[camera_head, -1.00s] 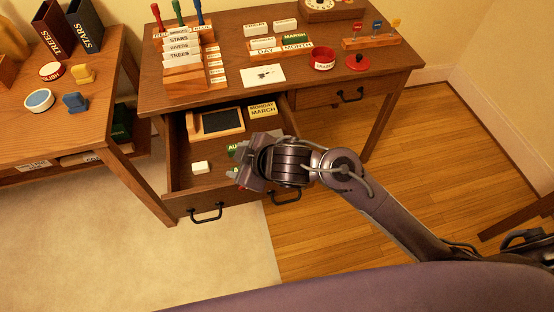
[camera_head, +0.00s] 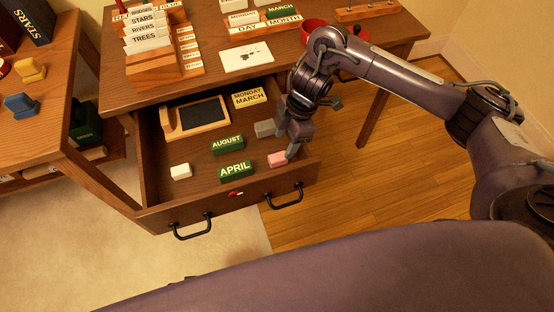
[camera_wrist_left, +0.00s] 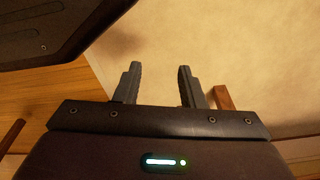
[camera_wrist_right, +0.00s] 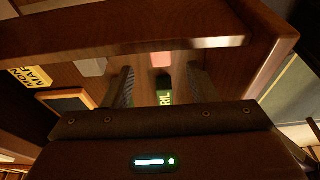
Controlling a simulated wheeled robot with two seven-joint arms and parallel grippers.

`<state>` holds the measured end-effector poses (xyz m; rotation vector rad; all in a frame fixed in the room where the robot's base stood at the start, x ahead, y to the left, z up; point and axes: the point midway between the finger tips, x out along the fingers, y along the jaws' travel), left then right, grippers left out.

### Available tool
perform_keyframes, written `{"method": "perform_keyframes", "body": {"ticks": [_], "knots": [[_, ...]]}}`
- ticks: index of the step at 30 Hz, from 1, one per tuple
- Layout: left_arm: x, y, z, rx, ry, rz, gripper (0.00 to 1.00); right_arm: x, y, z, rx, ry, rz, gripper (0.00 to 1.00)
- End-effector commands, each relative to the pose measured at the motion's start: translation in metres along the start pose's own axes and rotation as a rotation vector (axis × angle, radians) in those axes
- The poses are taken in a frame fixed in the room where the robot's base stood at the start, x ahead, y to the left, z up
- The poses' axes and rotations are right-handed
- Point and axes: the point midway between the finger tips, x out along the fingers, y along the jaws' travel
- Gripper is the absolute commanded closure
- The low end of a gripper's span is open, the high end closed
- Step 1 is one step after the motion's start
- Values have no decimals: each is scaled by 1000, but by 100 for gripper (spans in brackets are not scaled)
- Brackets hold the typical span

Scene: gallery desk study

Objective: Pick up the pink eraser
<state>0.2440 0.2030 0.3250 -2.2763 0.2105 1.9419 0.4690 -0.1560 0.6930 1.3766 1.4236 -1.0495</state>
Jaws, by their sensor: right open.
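The pink eraser (camera_head: 277,160) lies on the floor of the open drawer (camera_head: 165,207), near its right side. My right gripper (camera_head: 288,140) points down over that side, fingertips close to the eraser in the picture; I cannot tell whether they touch it. In the right wrist view the eraser (camera_wrist_right: 161,59) shows beyond the open, empty fingers (camera_wrist_right: 163,85), with a green block (camera_wrist_right: 164,94) also in line with the gap. My left gripper (camera_wrist_left: 158,86) is open and empty above the pale floor, seen only in the left wrist view.
In the drawer are a grey block (camera_head: 265,129), a green AUGUST block (camera_head: 227,145), a green APRIL block (camera_head: 236,170), a white block (camera_head: 180,171), a framed dark slate (camera_head: 197,116) and a yellow MONDAY MARCH card (camera_head: 249,96). The desk top (camera_head: 205,88) overhangs the drawer's back.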

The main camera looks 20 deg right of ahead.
Motion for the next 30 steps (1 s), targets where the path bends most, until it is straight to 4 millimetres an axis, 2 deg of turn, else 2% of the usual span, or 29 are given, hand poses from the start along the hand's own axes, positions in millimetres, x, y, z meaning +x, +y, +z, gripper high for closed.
{"method": "perform_keyframes", "body": {"ticks": [1,8,15,19,25,30], "knots": [[0,0,-4,0,3,0,64,8,0,0,1,2,-1,47],[-11,2,-18,3,3,5,64,25,-1,0,-1,1,0,47],[-25,6,-30,10,-4,12,64,59,-2,1,0,1,1,47],[-29,7,-32,12,-7,14,64,66,-2,1,-2,1,1,47],[-29,7,-32,12,-8,14,64,65,-2,0,-2,1,2,47],[-29,7,-32,12,-7,14,64,65,-2,1,-2,1,2,68]]}}
